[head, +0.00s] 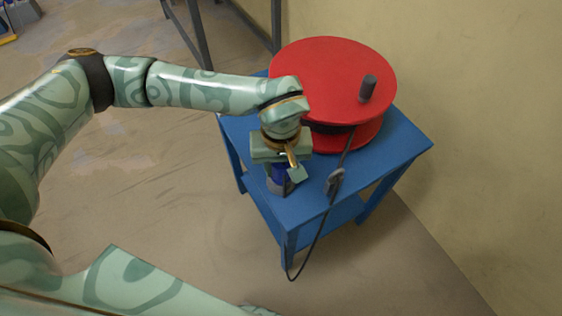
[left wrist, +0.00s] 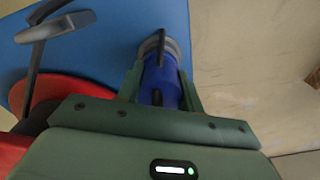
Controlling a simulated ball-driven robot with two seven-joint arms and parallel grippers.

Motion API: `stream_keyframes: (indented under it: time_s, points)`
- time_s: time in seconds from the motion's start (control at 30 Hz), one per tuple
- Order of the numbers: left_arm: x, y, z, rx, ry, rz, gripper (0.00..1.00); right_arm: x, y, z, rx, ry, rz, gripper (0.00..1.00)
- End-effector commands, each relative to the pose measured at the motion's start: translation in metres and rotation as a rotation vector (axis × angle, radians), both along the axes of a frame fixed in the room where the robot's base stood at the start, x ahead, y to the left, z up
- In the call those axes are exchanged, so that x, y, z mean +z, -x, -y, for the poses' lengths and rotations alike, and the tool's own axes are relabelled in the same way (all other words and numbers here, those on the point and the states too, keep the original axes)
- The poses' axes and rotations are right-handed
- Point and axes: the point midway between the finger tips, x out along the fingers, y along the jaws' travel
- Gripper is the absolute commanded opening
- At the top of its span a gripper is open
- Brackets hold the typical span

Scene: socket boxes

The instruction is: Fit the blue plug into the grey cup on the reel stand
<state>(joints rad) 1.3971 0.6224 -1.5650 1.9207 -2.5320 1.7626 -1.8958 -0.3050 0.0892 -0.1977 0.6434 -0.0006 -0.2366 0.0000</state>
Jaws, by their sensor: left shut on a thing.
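The blue plug (head: 279,172) is between the fingers of my left gripper (head: 283,172), which is shut on it. The plug also shows in the left wrist view (left wrist: 161,88), between the green fingers. The grey cup (head: 279,188) stands on the blue reel stand (head: 318,205), near its front left corner, right below the plug. In the left wrist view the cup's grey rim (left wrist: 176,46) shows around the plug's far end. How deep the plug sits in the cup cannot be told. My right gripper is out of view.
A red reel (head: 325,70) with a dark knob (head: 368,88) fills the back of the stand. A black cable runs from it through a grey connector (head: 335,182) and hangs over the front edge. A wall stands close on the right.

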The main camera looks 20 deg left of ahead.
Motion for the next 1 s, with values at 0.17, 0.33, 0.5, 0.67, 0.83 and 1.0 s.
stream_keyframes:
  time_s: [0.17,0.33,0.5,0.67,0.83,1.0]
  points:
    - [-0.005,0.0,0.0,0.0,0.0,0.0,0.48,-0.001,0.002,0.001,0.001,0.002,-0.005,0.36]
    - [-0.005,0.0,0.0,0.0,0.0,0.0,0.62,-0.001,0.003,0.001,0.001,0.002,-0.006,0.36]
    - [-0.005,0.0,0.0,0.0,0.0,0.0,0.62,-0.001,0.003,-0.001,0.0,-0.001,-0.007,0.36]
    - [0.011,-0.001,0.0,0.0,0.0,0.005,0.62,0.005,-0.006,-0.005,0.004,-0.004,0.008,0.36]
    - [0.057,-0.001,0.0,0.0,-0.001,0.01,0.62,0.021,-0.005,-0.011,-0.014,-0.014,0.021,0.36]
    - [0.104,-0.001,0.0,0.0,-0.001,0.01,0.62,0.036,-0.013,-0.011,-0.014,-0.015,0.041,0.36]
